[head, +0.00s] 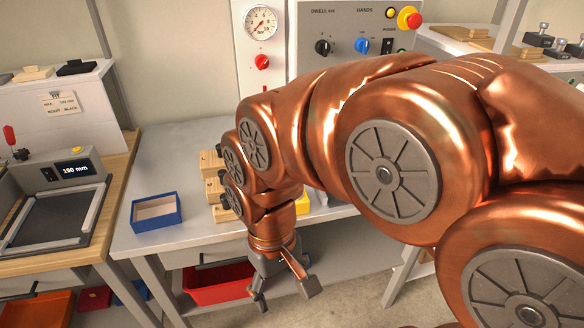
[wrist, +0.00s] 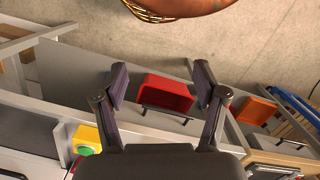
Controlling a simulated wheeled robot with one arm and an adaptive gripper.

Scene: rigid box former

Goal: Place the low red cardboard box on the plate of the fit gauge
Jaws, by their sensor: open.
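My gripper (head: 284,290) is open and empty, pointing down in front of the middle table's edge; its fingers also show apart in the wrist view (wrist: 160,82). The fit gauge stands on the left bench with a 190 mm display (head: 75,170) and a bare dark plate (head: 48,217). I cannot tell for sure which thing is the low red cardboard box. A small dark red piece (head: 95,298) lies low under the left bench. A larger open red container (head: 215,284) is under the middle table; in the wrist view (wrist: 168,90) it appears between my fingers, farther off.
An open blue box (head: 157,212) sits on the grey table (head: 180,145). Wooden blocks (head: 212,185) are stacked behind my wrist. A control panel (head: 340,30) with a pressure dial stands at the back. An orange bin (head: 38,310) is low at left.

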